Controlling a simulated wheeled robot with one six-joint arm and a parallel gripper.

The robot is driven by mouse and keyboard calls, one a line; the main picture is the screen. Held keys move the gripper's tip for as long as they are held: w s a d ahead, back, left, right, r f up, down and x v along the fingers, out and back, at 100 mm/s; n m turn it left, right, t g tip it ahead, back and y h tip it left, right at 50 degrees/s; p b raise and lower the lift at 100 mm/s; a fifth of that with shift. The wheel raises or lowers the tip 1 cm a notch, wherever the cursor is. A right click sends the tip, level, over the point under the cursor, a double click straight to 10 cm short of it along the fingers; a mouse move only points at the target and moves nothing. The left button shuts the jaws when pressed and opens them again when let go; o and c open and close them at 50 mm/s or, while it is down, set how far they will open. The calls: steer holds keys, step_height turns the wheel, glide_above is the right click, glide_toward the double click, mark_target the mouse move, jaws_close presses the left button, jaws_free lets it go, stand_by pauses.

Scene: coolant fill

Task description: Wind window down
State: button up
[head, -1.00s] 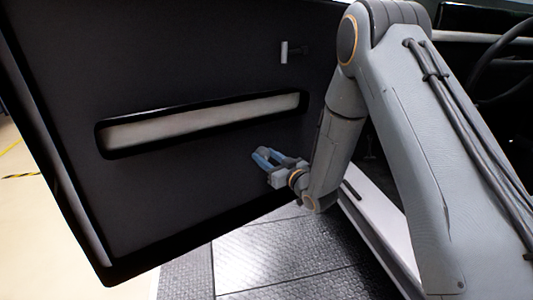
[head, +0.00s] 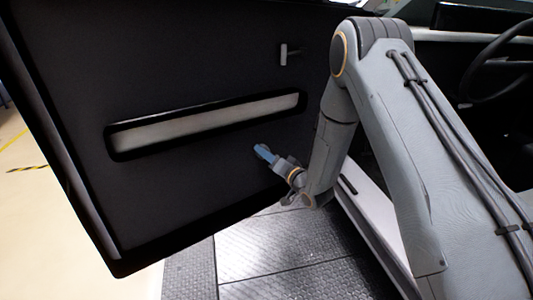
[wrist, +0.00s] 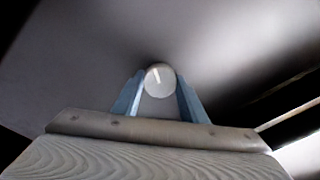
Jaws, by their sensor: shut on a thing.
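A round pale knob with a light line on its face (wrist: 160,80) sits between the two blue fingers of my gripper (wrist: 161,97) in the wrist view. The fingers are shut on its sides. In the head view my gripper (head: 265,153) is at the dark inner door panel (head: 210,185), below the right part of the long pale recess. The knob and any crank arm are hidden there by the gripper. The window glass is not clearly visible in either view.
The long pale recess (head: 205,122) runs across the door. A small light handle (head: 284,54) is above it. A steering wheel (head: 490,70) is at the right. Dark textured floor plates (head: 290,245) lie below the door, with a pale floor at left.

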steer(key=shift+m, duration=0.3)
steer(key=o, duration=1.1)
steer(key=shift+c, duration=0.2)
steer(key=p+v, duration=0.1)
steer(key=v, duration=0.6)
steer(key=shift+s+d, duration=0.25)
steer(key=shift+s, duration=0.05)
